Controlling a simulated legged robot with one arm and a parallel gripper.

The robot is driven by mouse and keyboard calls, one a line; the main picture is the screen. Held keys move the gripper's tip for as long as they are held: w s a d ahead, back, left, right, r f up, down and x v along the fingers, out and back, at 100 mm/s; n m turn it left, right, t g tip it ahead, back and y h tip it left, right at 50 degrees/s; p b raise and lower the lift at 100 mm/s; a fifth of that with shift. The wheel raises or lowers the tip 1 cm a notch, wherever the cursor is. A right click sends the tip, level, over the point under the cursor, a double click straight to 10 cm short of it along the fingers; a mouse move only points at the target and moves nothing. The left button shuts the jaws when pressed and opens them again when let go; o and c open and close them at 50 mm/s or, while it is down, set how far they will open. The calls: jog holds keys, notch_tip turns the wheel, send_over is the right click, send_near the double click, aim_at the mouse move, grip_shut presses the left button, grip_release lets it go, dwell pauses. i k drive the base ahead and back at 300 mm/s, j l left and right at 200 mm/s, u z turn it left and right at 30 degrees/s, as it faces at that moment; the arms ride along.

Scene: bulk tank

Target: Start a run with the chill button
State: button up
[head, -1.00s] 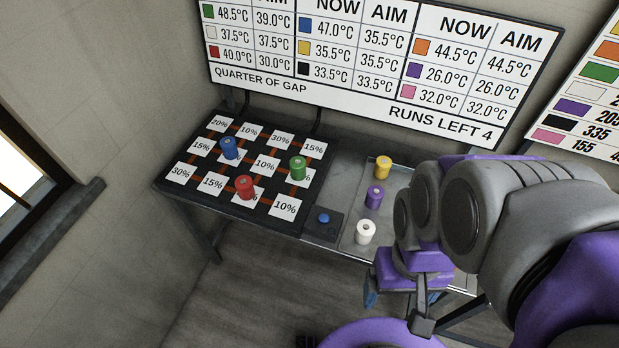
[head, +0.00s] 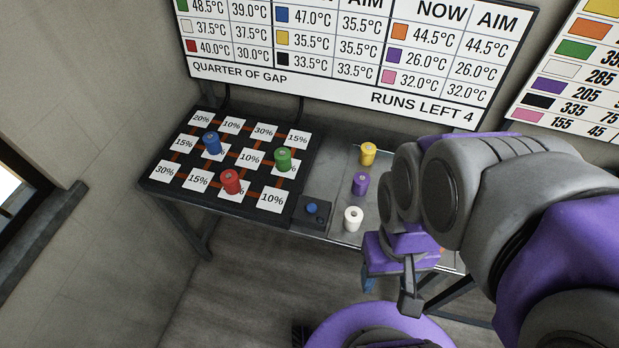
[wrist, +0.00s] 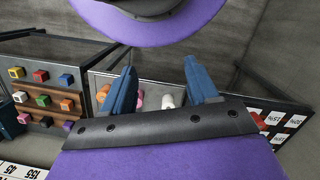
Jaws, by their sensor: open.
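The chill button appears to be the small blue button (head: 311,208) on a dark box, between the black board and the white canister; I see no label on it. My gripper (wrist: 162,88) is open and empty, its two blue fingers apart in the wrist view. In the head view it hangs low beside the table's front edge, right of the button and apart from it, partly hidden by my arm. I cannot make out the button in the wrist view.
The black percent board (head: 150,183) holds blue (head: 212,143), green (head: 283,159) and red (head: 231,182) canisters. Yellow (head: 368,154), purple (head: 360,184) and white (head: 353,219) canisters stand right of the button. The wall chart (head: 300,84) reads RUNS LEFT 4. A rack (wrist: 50,75) holds coloured cubes.

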aim_at(311, 208)
jog(key=j+z, duration=0.35)
jog(key=k+j+z, duration=0.1)
jog(key=z, duration=0.25)
jog(key=k+j+z, duration=0.1)
jog(key=j+z, duration=0.25)
jog(key=k+j, duration=0.25)
jog(key=j, duration=0.2)
jog(key=k+j+z, duration=0.15)
jog(key=j, duration=0.3)
jog(key=k+j, duration=0.4)
jog(key=j+z, duration=0.05)
